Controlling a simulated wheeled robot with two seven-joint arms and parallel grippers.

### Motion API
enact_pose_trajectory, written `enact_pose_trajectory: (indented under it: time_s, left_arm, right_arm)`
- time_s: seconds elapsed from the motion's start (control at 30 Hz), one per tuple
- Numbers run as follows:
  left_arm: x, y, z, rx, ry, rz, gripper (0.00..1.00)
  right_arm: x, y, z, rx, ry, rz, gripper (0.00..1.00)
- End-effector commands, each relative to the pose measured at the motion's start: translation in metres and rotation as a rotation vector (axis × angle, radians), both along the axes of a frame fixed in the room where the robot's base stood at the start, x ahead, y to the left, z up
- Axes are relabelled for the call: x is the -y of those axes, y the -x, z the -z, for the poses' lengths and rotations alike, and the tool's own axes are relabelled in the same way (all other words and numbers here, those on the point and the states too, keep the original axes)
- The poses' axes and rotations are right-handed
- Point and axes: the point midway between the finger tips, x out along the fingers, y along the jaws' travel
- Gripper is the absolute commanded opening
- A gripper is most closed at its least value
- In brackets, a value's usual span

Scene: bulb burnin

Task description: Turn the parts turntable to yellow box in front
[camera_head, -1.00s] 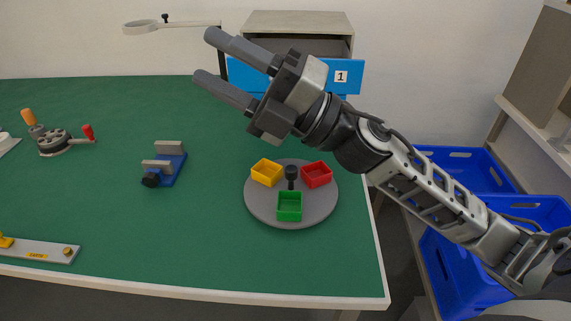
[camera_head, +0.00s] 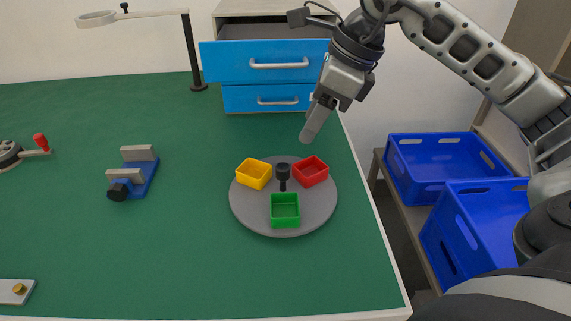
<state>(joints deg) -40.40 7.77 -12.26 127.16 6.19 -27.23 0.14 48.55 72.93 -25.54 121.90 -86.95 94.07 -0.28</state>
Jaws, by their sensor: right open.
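The parts turntable (camera_head: 248,212) is a round grey disc on the green table. It bears a yellow box (camera_head: 253,173) at the back left, a red box (camera_head: 311,171) at the back right and a green box (camera_head: 285,210) at the front. A dark upright knob (camera_head: 283,175) stands near its middle. My right gripper (camera_head: 314,122) hangs above the table behind the red box, pointing down and apart from the turntable. It is open and empty; one finger mostly hides the other. My left gripper is out of view.
A blue vise (camera_head: 135,175) stands left of the turntable. A cabinet with blue drawers (camera_head: 262,75) and a lamp (camera_head: 190,55) stand at the back. Blue crates (camera_head: 440,165) are right of the table.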

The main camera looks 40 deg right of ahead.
Motion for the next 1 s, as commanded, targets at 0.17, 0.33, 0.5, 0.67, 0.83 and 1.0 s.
enact_pose_trajectory:
  time_s: [0.17, 0.33, 0.5, 0.67, 0.83, 1.0]
  left_arm:
    - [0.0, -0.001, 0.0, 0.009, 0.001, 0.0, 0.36]
    - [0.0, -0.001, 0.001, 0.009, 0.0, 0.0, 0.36]
    - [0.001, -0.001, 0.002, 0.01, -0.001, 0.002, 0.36]
    - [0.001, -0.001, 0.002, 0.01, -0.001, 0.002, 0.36]
    - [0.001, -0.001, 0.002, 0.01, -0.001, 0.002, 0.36]
    - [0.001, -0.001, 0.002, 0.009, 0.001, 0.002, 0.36]
  right_arm:
    - [-0.012, -0.01, 0.04, -0.005, -0.004, -0.004, 0.46]
    - [-0.021, -0.02, 0.071, -0.004, -0.005, -0.003, 0.46]
    - [-0.028, -0.028, 0.094, -0.002, -0.004, -0.002, 0.46]
    - [-0.03, -0.031, 0.103, 0.0, -0.003, -0.002, 0.46]
    - [-0.031, -0.032, 0.105, 0.0, -0.002, -0.002, 0.46]
    - [-0.031, -0.032, 0.105, 0.0, -0.003, -0.002, 0.38]
